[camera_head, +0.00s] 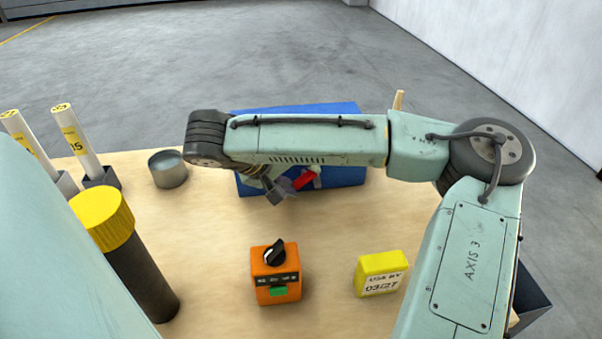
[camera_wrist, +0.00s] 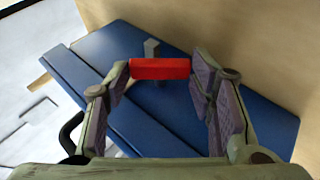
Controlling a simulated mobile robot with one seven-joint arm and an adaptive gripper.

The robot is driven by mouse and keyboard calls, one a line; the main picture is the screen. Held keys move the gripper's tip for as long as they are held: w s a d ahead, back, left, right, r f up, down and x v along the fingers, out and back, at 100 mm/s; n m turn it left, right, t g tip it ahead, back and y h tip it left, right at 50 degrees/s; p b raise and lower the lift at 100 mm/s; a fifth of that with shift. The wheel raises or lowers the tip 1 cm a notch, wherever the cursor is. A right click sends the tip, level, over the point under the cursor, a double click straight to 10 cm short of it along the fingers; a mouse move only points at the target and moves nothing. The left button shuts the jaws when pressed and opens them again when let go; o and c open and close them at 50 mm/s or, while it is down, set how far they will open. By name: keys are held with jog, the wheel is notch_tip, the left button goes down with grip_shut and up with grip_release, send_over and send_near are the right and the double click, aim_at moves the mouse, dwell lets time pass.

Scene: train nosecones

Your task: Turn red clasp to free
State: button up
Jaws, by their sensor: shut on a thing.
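The red clasp (camera_wrist: 160,68) is a short red bar on a blue case (camera_wrist: 185,122). In the wrist view it lies level between the two fingers of my gripper (camera_wrist: 161,72), which is shut on its ends. A small grey post (camera_wrist: 151,48) stands just behind the clasp. In the head view the clasp (camera_head: 305,179) shows as a slanted red piece beside my gripper (camera_head: 284,188). The blue case (camera_head: 345,178) is largely hidden under my arm in that view. I cannot read any marking around the clasp.
On the wooden table (camera_head: 210,235) an orange box with a black knob (camera_head: 276,284) and a yellow block (camera_head: 381,273) stand in front. A grey tin (camera_head: 168,170), white tubes (camera_head: 77,140) and a dark yellow-capped cylinder (camera_head: 140,270) are at the left.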

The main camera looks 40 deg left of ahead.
jog(key=t, duration=0.1)
jog(key=t+h, duration=0.1)
jog(key=n+t+h+b, duration=0.1)
jog(key=shift+s+a+f, duration=0.25)
jog(key=shift+a, duration=0.05)
jog(key=shift+s+t+h, duration=0.1)
jog(key=shift+t+h, duration=0.2)
jog(key=shift+t, duration=0.4)
jog(key=shift+f+n+t+h+p, duration=0.3)
jog(key=shift+n+t+p, duration=0.1)
jog(key=shift+t+p, duration=0.25)
jog(key=o, duration=1.2)
jog(key=shift+f, duration=0.15)
jog(key=shift+c, duration=0.2)
jog(key=shift+g, duration=0.25)
